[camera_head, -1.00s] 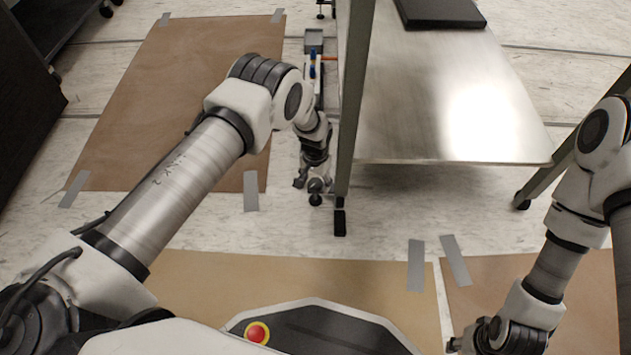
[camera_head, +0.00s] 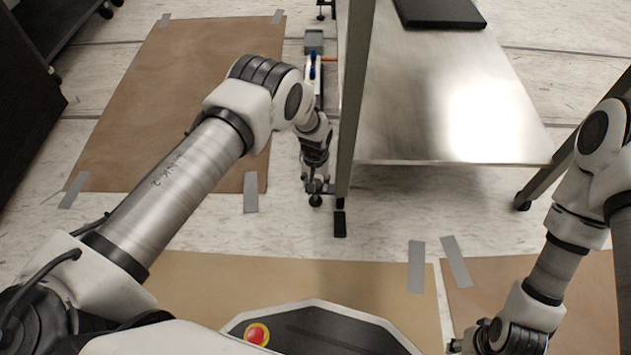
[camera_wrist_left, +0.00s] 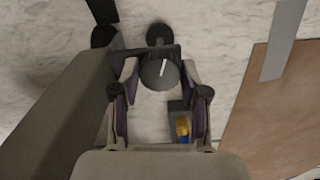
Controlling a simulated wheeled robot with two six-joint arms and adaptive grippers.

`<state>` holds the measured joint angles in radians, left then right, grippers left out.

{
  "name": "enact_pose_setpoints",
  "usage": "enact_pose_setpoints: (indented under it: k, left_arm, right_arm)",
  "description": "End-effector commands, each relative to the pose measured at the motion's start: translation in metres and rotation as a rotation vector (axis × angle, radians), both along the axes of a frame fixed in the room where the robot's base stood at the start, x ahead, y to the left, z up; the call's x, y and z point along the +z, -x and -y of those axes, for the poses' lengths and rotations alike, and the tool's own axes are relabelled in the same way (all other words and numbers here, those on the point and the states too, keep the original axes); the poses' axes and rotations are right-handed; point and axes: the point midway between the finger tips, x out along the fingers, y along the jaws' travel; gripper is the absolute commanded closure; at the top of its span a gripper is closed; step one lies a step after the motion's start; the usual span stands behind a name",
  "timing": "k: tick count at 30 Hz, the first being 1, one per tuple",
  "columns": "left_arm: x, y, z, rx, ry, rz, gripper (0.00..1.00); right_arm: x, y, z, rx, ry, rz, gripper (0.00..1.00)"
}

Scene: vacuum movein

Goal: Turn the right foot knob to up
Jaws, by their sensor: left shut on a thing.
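The foot knob (camera_wrist_left: 159,74) is a dark round disc with a white pointer line, seen between the fingertips in the left wrist view. The line points to the top of that picture, leaning slightly right. My left gripper (camera_wrist_left: 158,80) is shut on the knob, one finger on each side. In the head view, my left gripper (camera_head: 318,187) is low beside the grey-green table leg, and the knob is hidden there by the gripper. My right gripper (camera_head: 466,345) is at the bottom edge, away from the knob; its fingers are too small and cut off to read.
The grey-green leg (camera_head: 354,110) stands just right of my left gripper, with a black foot (camera_head: 340,223) at its base. A shiny metal shelf (camera_head: 430,110) extends right of it. Brown sheets (camera_head: 170,90) are taped to the pale floor.

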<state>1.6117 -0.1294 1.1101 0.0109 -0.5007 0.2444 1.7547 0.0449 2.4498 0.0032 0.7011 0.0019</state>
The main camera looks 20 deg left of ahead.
Motion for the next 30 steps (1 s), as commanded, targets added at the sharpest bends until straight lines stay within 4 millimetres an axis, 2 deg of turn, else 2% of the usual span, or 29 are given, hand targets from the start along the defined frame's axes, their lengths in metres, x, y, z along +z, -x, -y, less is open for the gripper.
enact_pose_setpoints:
  k: [9, 15, 30]
  left_arm:
    - [-0.0012, 0.0011, 0.0000, 0.231, 0.000, -0.003, 0.90]
    - [-0.0012, 0.0013, 0.0002, 0.322, 0.000, -0.003, 0.90]
    - [-0.0011, 0.0016, 0.0002, 0.368, 0.000, -0.004, 0.90]
  right_arm:
    - [-0.0024, -0.0002, 0.0001, -0.001, 0.000, 0.001, 0.60]
    - [-0.0032, -0.0003, 0.0001, -0.001, 0.000, 0.001, 0.60]
    - [-0.0034, -0.0003, 0.0001, -0.001, 0.000, 0.001, 0.60]
